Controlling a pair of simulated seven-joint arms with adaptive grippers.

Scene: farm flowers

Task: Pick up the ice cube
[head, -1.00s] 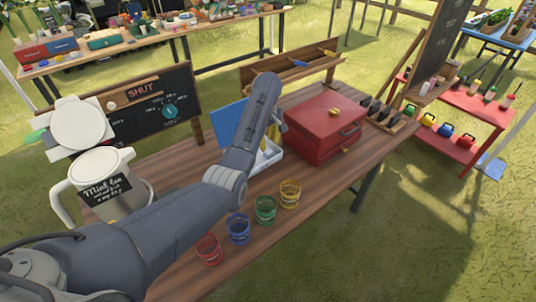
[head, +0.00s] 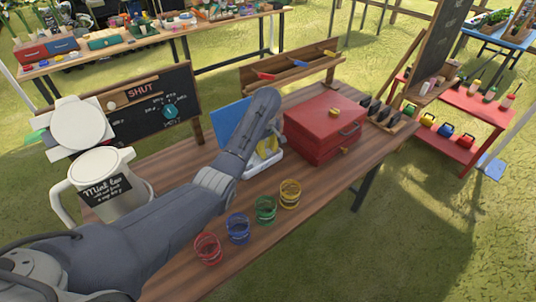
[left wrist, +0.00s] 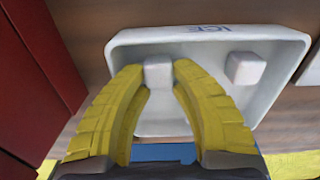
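A white ice cube (left wrist: 158,74) sits in the white box marked ICE (left wrist: 205,40), toward its left side in the left wrist view. A second cube (left wrist: 245,68) lies to its right in the same box. My left gripper (left wrist: 159,70) is open, with its yellow fingers on either side of the first cube; I cannot tell whether they touch it. In the head view the left gripper (head: 268,149) points down into the white box (head: 262,170), whose blue lid (head: 230,122) stands up. The arm hides part of the box. My right gripper is out of view.
A red chest (head: 318,130) stands close to the right of the ice box. Red, blue, green and yellow wire buckets (head: 238,229) line the front edge. A white jug (head: 108,185) is at the left. A wooden trough (head: 295,65) stands behind.

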